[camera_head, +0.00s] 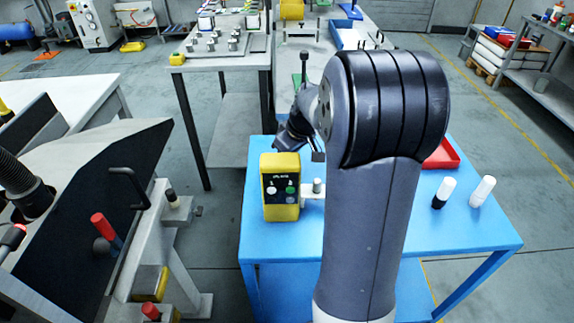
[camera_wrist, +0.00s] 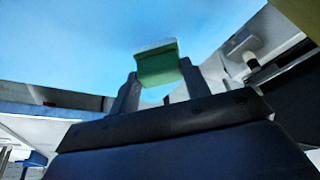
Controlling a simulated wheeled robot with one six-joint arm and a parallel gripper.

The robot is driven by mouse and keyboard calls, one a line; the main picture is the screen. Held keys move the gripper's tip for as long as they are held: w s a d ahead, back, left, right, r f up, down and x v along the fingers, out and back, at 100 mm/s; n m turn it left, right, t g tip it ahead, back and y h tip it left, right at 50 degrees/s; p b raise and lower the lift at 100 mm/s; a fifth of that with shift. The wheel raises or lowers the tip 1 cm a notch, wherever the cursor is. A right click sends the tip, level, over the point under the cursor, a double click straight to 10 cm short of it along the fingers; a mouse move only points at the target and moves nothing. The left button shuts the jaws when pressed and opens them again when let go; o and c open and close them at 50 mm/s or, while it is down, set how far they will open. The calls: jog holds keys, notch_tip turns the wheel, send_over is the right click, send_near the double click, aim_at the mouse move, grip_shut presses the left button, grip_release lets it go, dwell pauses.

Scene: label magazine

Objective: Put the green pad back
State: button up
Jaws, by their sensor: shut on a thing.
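The green pad (camera_wrist: 158,66) shows in the wrist view as a small green block with a pale upper edge. It sits between the two fingertips of my gripper (camera_wrist: 159,80), which is shut on it. A blue surface fills the view behind the pad; I cannot tell whether the pad touches it. In the head view, my arm hides most of my gripper and I cannot make out the pad there. My wrist is over the far left part of the blue table (camera_head: 470,240), behind the yellow button box.
The yellow button box (camera_head: 281,190) stands at the blue table's left edge. A red tray (camera_head: 443,155), a black-and-white bottle (camera_head: 443,192) and a white bottle (camera_head: 482,191) stand right of my arm. A dark slanted machine panel (camera_head: 110,190) is at the left.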

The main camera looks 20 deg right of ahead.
jog(key=shift+f, duration=1.65)
jog(key=shift+f, duration=0.25)
jog(key=o, duration=1)
jog(key=shift+r, duration=0.1)
jog(key=shift+c, duration=0.2)
jog(key=shift+r, duration=0.1)
jog(key=shift+s+r, duration=0.1)
jog(key=shift+r, duration=0.25)
jog(key=v, duration=1.1)
jog(key=shift+r, duration=0.2)
